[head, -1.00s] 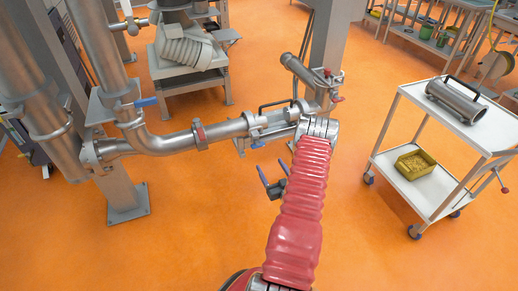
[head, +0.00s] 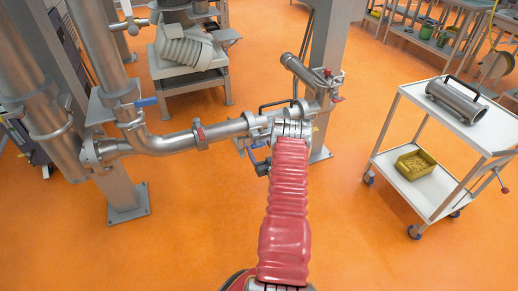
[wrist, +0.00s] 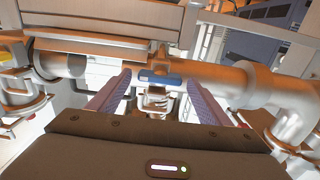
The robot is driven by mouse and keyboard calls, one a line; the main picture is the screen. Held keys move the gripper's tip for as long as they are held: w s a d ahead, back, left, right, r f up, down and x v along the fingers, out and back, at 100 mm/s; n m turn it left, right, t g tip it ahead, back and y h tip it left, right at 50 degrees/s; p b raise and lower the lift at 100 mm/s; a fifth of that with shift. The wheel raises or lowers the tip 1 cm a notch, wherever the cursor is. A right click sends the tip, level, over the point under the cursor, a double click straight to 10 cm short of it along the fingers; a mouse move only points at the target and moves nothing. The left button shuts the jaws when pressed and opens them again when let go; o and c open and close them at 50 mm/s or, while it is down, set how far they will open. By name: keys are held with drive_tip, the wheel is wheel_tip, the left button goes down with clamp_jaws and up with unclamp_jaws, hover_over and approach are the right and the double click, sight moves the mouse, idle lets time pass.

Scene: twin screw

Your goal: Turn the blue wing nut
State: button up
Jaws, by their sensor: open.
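The blue wing nut (wrist: 160,78) shows in the wrist view, on a fitting in front of the metal pipe. Its bar lies roughly crosswise in the picture. My gripper (wrist: 157,84) is open, with one finger left and one right of the wing nut and gaps between. Contact does not show, and the depth between fingertips and nut is hard to tell. In the head view my gripper (head: 257,162) is at the end of the red-sleeved arm, just below the pipe joint; it and the arm partly hide the wing nut's area.
The horizontal pipe (head: 170,141) runs left from the joint, with a red-marked clamp (head: 200,135). A blue handle (head: 146,102) sits on the left pipework. A grey post (head: 328,60) stands behind the joint. A white trolley (head: 405,92) stands right. Orange floor is clear between.

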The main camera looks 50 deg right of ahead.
drive_tip(key=shift+w+d, duration=0.15)
drive_tip(key=shift+w, duration=0.05)
drive_tip(key=shift+c, duration=0.4)
drive_tip(key=c, duration=1)
drive_tip(key=shift+o, duration=0.2)
